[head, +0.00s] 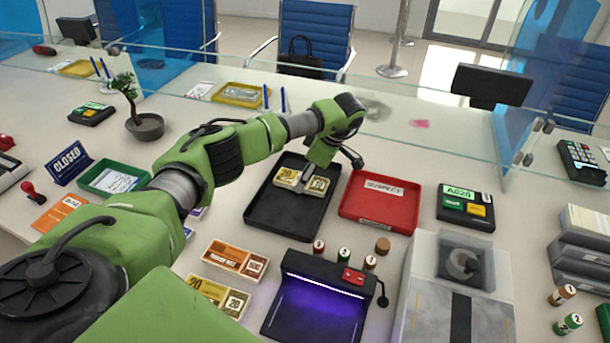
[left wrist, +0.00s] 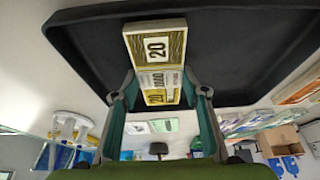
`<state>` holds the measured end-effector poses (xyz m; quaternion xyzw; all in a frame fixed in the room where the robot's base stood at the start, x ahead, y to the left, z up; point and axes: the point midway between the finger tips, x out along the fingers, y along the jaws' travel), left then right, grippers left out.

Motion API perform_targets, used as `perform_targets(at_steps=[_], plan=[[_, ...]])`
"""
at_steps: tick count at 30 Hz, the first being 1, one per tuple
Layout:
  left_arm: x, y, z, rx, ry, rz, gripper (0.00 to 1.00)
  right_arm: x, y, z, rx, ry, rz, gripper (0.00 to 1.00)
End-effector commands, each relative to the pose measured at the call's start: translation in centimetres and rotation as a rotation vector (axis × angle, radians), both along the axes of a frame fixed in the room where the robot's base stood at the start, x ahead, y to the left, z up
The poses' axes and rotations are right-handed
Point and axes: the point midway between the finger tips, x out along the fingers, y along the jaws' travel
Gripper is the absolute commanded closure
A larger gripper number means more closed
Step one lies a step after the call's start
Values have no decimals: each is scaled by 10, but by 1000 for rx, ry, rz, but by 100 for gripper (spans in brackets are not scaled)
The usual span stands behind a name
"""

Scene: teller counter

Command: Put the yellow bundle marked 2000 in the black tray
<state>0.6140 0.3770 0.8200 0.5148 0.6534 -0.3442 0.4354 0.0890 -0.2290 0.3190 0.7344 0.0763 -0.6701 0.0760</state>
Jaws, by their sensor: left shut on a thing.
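The yellow bundle (head: 318,186), printed with 20, is in or just over the black tray (head: 262,214). My left gripper (head: 304,180) reaches down over its middle from above and is shut on it. In the left wrist view the bundle (left wrist: 157,47) sits between the two fingers (left wrist: 160,97), with the dark tray (left wrist: 235,50) behind it. Its band print is too small to read surely. I cannot tell whether the bundle touches the tray floor. My right gripper is not in view.
A red tray (head: 378,208) adjoins the black tray on the right. An orange bundle (head: 235,260), another yellow bundle (head: 217,296) and a purple-lit device (head: 318,300) are in front. A glass screen (head: 420,115) stands behind. The black tray's front part is bare.

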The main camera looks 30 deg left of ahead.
Motion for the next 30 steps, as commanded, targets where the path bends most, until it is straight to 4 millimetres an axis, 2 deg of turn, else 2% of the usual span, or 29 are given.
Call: perform_targets(at_steps=[6, 7, 9, 22, 26, 30], plan=[[0, 0, -3, 0, 0, 0, 86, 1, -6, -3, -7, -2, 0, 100], [0, 0, -4, 0, 0, 0, 56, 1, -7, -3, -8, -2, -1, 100], [0, 0, -3, 0, 0, 0, 42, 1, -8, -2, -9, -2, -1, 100], [1, -1, 4, -1, -2, -1, 42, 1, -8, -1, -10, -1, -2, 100], [4, -9, 22, 0, -5, -2, 42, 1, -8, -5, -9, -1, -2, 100], [6, -20, 50, 1, -5, -1, 42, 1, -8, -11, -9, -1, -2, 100]])
